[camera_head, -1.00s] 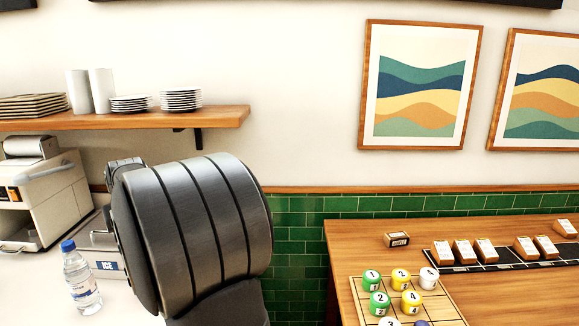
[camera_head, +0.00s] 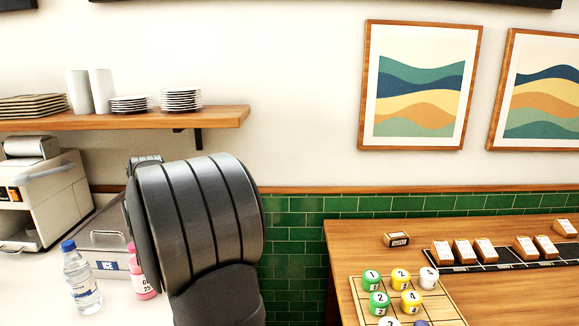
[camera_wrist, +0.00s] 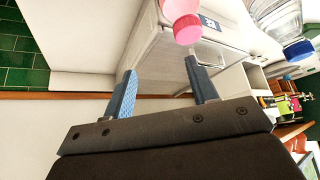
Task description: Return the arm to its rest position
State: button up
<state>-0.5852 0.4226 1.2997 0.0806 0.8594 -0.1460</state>
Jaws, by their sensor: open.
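My arm stands large and dark grey in the middle of the head view, in front of the counter. The gripper itself is hidden there behind my own arm links. In the wrist view my gripper (camera_wrist: 164,90) shows two blue fingers spread apart with nothing between them. A pink bottle (camera_head: 141,283) stands on the white counter beside my arm, partly covered by it. The pink bottle's cap (camera_wrist: 187,28) shows beyond the fingers in the wrist view, apart from them.
A water bottle (camera_head: 80,278) with a blue cap and a steel ice bin (camera_head: 108,240) are close to my arm. A wooden shelf (camera_head: 215,117) with plates hangs above. A wooden table (camera_head: 350,238) on the right holds numbered jars and several small boxes.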

jog(key=w+d+r, duration=0.1)
jog(key=d+r, duration=0.3)
jog(key=d, duration=0.3)
jog(key=w+d+f+m+t+h, duration=0.15)
jog(key=w+d+m, duration=0.25)
jog(key=w+d, duration=0.65)
jog(key=w+d+m+h, duration=0.25)
jog(key=w+d, duration=0.35)
jog(key=d, duration=0.9)
jog(key=w+d+f+m+h, duration=0.1)
jog(key=d+m, duration=0.2)
jog(key=d, duration=1.2)
jog(key=w+d+f+m+h, duration=0.1)
jog(key=d+m, duration=0.3)
jog(key=d, duration=1.1)
jog(key=shift+w+d+f+g+h, duration=0.4)
jog(key=shift+w+h, duration=0.2)
jog(key=shift+w, duration=0.2)
jog(key=shift+a+r, duration=0.1)
jog(key=shift+a, duration=0.05)
jog(key=a+r+n+y, duration=0.2)
jog(key=a+n, duration=0.2)
jog(key=a, duration=1.6)
jog(key=shift+s+a, duration=0.15)
jog(key=shift+s, duration=0.1)
jog(key=shift+t, duration=0.25)
